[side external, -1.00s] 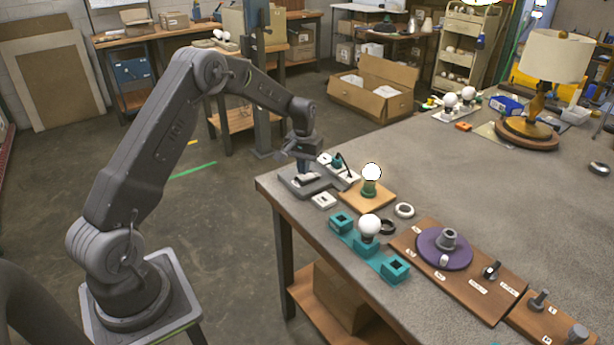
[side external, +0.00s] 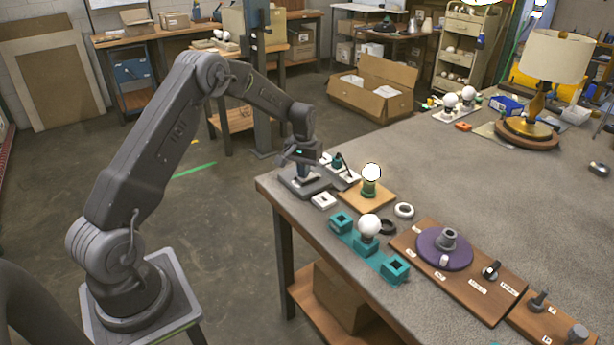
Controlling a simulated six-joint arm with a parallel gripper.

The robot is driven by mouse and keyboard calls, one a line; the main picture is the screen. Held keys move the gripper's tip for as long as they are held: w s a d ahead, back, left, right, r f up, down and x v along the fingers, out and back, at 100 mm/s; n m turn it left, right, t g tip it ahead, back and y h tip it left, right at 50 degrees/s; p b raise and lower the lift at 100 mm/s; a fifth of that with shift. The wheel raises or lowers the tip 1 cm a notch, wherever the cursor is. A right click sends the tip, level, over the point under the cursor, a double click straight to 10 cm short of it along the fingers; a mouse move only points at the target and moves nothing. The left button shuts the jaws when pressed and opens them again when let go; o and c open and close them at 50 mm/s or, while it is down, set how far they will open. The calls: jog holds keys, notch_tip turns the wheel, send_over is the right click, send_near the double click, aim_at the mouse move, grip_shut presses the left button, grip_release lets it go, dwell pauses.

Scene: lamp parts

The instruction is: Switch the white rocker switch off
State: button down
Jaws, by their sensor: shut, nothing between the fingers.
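A dark grey plate (side external: 318,187) lies at the table's near left corner, with a small whitish part on it under my gripper. This looks like the white rocker switch (side external: 307,181), but it is too small and too covered to read which side is pressed. My gripper (side external: 303,174) points down right over it, with its fingers shut and empty. I cannot tell whether the fingertips touch the switch. A bright white bulb (side external: 372,172) stands upright in a green holder on a wooden board (side external: 381,200), just right of the plate.
A white square piece (side external: 324,200) lies in front of the plate. A white strip with a dark plug (side external: 343,171) is behind it. A teal holder (side external: 367,246) with a white bulb and a wooden board with a purple disc (side external: 428,252) are nearer.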

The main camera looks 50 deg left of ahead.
jog(key=shift+f, duration=0.2)
jog(key=shift+r, duration=3.55)
